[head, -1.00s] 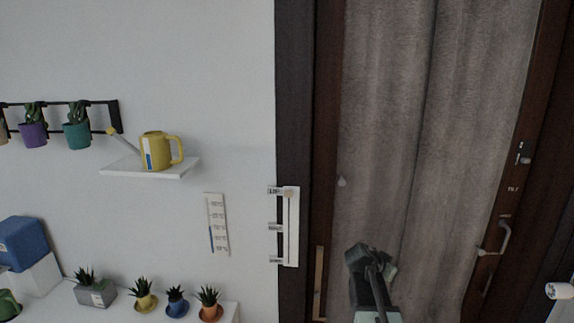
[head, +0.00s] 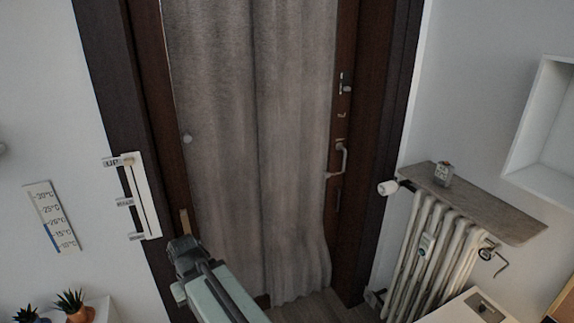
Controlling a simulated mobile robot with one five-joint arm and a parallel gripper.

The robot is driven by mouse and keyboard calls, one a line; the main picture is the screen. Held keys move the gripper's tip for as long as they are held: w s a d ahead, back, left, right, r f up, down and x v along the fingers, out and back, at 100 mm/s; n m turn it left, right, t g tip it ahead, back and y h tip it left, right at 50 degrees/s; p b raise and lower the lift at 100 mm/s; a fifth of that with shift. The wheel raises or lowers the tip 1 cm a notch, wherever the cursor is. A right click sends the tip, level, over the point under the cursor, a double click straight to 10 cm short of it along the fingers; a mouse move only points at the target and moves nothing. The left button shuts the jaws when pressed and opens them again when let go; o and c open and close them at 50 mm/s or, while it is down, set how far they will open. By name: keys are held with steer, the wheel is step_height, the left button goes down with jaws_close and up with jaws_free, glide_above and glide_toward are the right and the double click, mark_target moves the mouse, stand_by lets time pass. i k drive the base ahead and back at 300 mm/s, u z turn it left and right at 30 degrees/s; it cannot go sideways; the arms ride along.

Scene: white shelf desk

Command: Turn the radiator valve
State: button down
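The radiator (head: 425,250) is white and ribbed and stands against the right wall in the head view. The radiator valve (head: 388,187) is a white knob at its upper left end, close to the dark door frame. My gripper (head: 182,246) is at the lower left of centre, in front of the door, well apart from the valve. It is seen from behind and its fingers are hidden, so its opening does not show.
A stone shelf (head: 500,208) lies over the radiator with a small jar (head: 443,173) on it. A grey curtain (head: 250,130) covers the door. A white surface (head: 460,312) is at the lower right, and a white wall shelf (head: 545,140) is above. Potted plants (head: 75,305) are lower left.

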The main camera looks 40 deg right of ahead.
mark_target(387, 188)
steer(key=z, duration=1.9)
steer(key=k, duration=1.3)
steer(key=u, duration=0.6)
steer(key=i, duration=1.85)
steer(key=u, duration=0.35)
